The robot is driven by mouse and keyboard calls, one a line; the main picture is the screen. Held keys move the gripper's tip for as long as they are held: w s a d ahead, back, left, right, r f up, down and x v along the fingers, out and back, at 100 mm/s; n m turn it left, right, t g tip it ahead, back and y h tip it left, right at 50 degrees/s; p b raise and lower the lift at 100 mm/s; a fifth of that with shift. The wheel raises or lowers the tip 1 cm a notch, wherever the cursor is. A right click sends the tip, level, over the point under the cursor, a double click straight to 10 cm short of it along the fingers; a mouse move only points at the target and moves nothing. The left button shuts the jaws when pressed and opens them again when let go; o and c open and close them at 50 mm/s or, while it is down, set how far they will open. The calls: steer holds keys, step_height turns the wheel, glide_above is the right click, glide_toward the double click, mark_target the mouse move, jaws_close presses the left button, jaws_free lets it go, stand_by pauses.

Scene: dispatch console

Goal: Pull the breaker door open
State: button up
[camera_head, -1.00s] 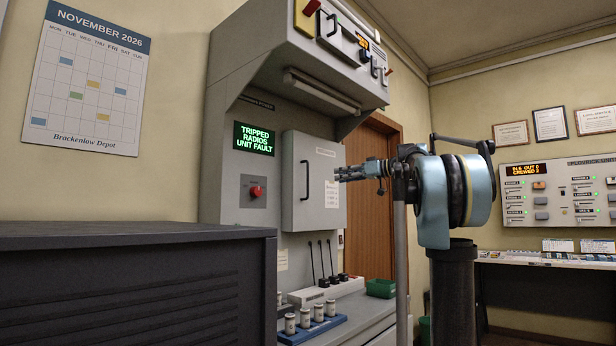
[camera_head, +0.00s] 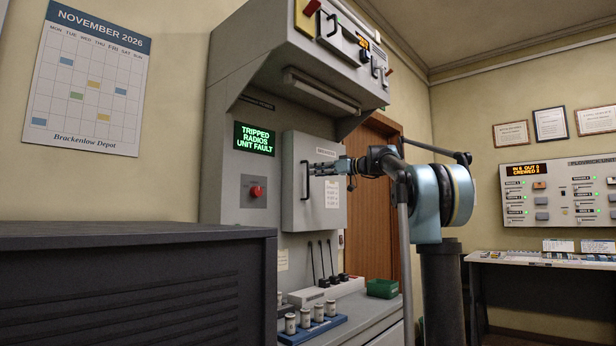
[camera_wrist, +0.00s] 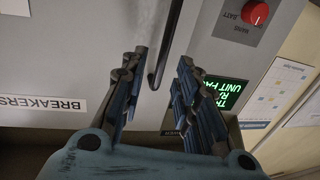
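The grey breaker door (camera_head: 322,215) is on the console front and looks closed. Its dark vertical bar handle (camera_head: 304,182) is near the left edge of the door. In the wrist view the handle (camera_wrist: 163,50) runs between my two fingers, with a visible gap on either side near the tips. My gripper (camera_head: 312,168) is at the handle's upper part in the head view, and it also shows in the wrist view (camera_wrist: 162,58) with its fingers apart. The BREAKERS label (camera_wrist: 40,104) is to the left in the wrist view. Contact with the handle cannot be seen.
Black levers (camera_head: 322,262), white cylinders in a blue rack (camera_head: 322,326) and a green tray (camera_head: 382,288) are on the shelf below. A dark cabinet (camera_head: 130,285) fills the lower left.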

steer(key=x, duration=0.5)
steer(key=shift+a, duration=0.2)
jaws_close()
